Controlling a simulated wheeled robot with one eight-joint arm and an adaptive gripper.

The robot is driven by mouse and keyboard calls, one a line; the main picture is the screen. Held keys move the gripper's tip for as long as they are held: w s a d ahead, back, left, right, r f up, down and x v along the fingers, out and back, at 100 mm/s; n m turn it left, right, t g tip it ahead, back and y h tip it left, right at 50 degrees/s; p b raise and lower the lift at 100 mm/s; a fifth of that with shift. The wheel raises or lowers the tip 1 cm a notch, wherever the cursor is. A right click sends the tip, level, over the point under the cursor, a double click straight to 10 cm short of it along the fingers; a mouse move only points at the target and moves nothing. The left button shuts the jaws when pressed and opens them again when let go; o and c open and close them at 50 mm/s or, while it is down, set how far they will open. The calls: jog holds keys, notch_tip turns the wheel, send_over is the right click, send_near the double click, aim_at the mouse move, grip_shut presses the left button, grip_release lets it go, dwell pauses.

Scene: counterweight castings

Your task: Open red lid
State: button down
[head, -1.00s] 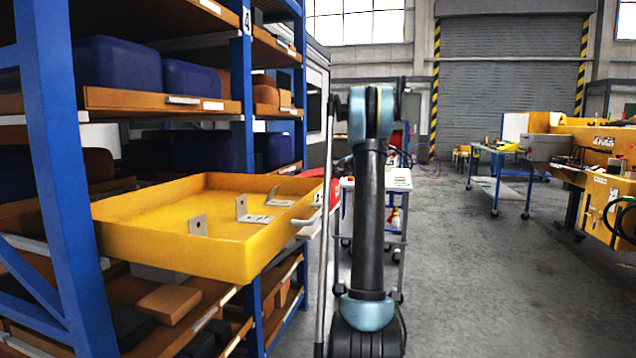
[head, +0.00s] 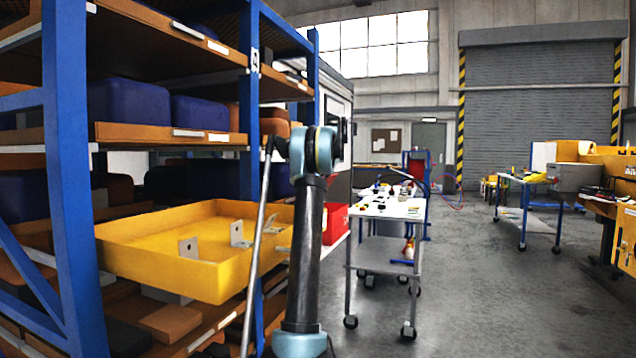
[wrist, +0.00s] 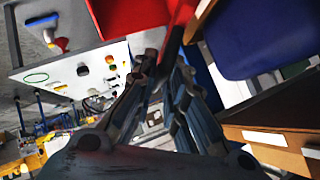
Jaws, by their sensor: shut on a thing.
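A red box-like thing (head: 335,221) shows in the head view just right of my arm, beside the yellow tray; my arm hides part of it. In the wrist view a bright red surface (wrist: 125,13) fills the top, with a darker red edge strip (wrist: 181,22) running down to my fingertips. My gripper (wrist: 165,62) is closed around the lower end of that strip, which I take to be the red lid. The exact contact is dark and hard to see. In the head view my gripper is hidden behind my arm. How far the lid is open cannot be told.
A blue-framed shelf (head: 70,190) with a yellow tray (head: 180,274) holding metal brackets stands at the left. A blue bin (wrist: 240,35) is right of my fingers. A white-topped cart (head: 395,209) stands beyond the red box.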

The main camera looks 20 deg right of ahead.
jog(key=shift+w+a+r, duration=1.35)
jog(key=shift+w+a, duration=0.2)
jog(key=shift+a, duration=0.05)
jog(key=c, duration=1.7)
grip_release()
jog(key=v, duration=1.1)
jog(key=shift+s+a+r, duration=0.15)
jog(key=shift+s+r, duration=0.05)
jog(key=shift+s, duration=0.15)
